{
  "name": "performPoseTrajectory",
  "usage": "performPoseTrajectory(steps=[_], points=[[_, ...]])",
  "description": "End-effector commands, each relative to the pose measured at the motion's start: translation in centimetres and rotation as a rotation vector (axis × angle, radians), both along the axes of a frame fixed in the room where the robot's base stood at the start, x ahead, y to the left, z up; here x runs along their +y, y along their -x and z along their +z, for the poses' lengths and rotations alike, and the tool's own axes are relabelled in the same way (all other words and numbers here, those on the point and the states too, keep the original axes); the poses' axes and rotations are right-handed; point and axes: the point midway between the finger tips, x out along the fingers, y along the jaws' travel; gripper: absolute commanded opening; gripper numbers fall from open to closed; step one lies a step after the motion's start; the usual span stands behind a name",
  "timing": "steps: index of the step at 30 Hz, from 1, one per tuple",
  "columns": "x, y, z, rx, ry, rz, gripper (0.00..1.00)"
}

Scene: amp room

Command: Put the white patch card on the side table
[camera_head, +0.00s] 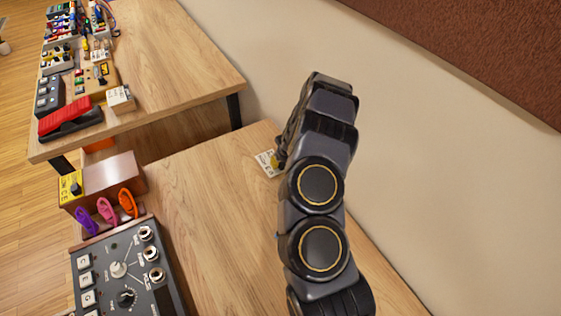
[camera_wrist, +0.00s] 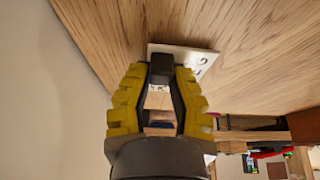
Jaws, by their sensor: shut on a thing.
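The white patch card (camera_head: 267,164) shows at the far end of the nearer wooden table (camera_head: 205,200), partly hidden by my gripper (camera_head: 279,160). It has dark print on it. In the wrist view the card (camera_wrist: 200,58) sticks out flat on the right of the fingertips. My gripper (camera_wrist: 161,72), with yellow-sided fingers, is shut on the card. The card is over the wooden top, close to it; I cannot tell whether it touches. Which table is the side table is not marked.
A dark control panel (camera_head: 125,272), a wooden box (camera_head: 115,172) and purple, pink and orange loops stand on the left. A farther table (camera_head: 175,50) holds a red pedal (camera_head: 70,115) and several devices. A pale wall (camera_head: 430,150) runs close on the right. The near table's middle is clear.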

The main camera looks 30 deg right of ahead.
Motion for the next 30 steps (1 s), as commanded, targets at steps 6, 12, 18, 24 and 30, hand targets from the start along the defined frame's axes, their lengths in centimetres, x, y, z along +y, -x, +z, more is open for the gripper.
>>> performPoseTrajectory(steps=[6,12,18,24,30], points=[[0.0,0.0,-0.3,-0.001,0.002,0.0,0.0],[0.0,-0.1,-0.6,-0.002,0.001,0.001,0.0],[0.0,-0.1,-0.6,-0.002,0.001,0.001,0.37],[0.0,0.0,-0.5,-0.002,0.001,0.0,0.37],[-0.1,0.3,1.0,-0.006,-0.001,-0.002,0.37]])
